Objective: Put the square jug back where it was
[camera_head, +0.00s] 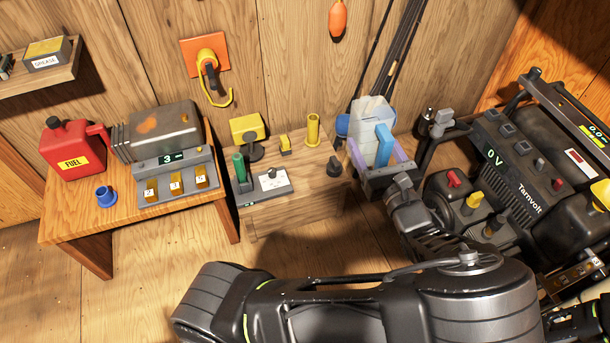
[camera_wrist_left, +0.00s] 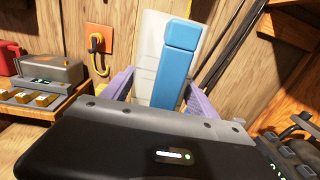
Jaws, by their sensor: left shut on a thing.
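The square jug (camera_head: 368,112) has a pale, translucent body and a blue handle (camera_head: 384,146). My left gripper (camera_head: 380,166), with its purple fingers, is shut on it. It is held roughly upright, just right of the low wooden bench. In the left wrist view the jug (camera_wrist_left: 154,58) stands between the purple fingers with its blue handle towards the camera. The wrist housing hides its lower part, so I cannot tell whether its base touches anything. My right gripper is not in view.
The low bench (camera_head: 300,212) carries a yellow lamp-like thing (camera_head: 248,130), a yellow tube (camera_head: 313,129) and a grey device (camera_head: 264,184). A blue round thing (camera_head: 342,126) is partly hidden behind the jug. The Tarnvolt machine (camera_head: 520,165) crowds the right; a red fuel can (camera_head: 73,150) stands left.

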